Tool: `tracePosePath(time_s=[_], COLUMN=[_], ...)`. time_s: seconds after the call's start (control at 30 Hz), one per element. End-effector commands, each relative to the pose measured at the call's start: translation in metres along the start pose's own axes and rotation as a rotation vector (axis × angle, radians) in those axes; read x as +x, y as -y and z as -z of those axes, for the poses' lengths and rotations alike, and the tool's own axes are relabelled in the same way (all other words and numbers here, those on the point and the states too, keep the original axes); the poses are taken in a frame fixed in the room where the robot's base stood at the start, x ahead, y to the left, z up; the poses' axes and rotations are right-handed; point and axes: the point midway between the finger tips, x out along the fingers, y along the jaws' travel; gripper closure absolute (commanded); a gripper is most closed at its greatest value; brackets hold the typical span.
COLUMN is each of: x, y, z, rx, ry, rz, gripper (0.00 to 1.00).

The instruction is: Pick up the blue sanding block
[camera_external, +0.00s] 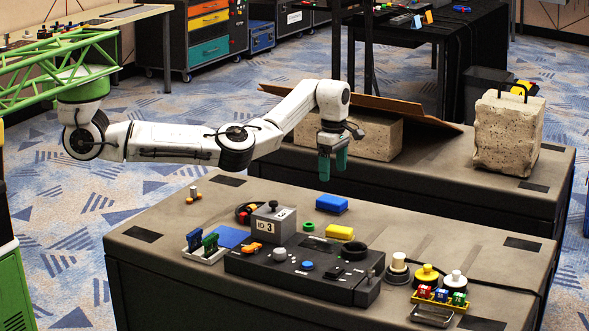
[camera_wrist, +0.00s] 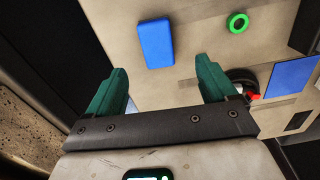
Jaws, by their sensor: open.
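The blue sanding block (camera_external: 332,203) lies flat on the front table (camera_external: 440,235), behind the yellow block. It also shows in the wrist view (camera_wrist: 156,44), beyond my fingertips and apart from them. My gripper (camera_external: 333,165) hangs above the table's far edge, pointing down, higher than the block. In the wrist view its two green fingers (camera_wrist: 161,78) stand wide apart with nothing between them. The gripper is open and empty.
A yellow block (camera_external: 340,231) and a green ring (camera_external: 309,226) lie near the blue block. A black control panel (camera_external: 300,272) stands in front. A blue flat piece (camera_external: 229,236) lies left. A second table behind bears a stone block (camera_external: 508,133) and a leaning board.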

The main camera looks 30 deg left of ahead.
Motion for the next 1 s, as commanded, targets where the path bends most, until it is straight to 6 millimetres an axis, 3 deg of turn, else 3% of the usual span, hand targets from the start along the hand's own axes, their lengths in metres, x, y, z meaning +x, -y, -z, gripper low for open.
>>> tracePosePath(time_s=[0.7,1.0], x=[0.092,0.105], y=[-0.005,-0.005], z=[0.004,0.004], rx=[0.001,0.001], ry=[0.001,0.0], rz=[0.002,0.0], gripper=[0.15,0.15])
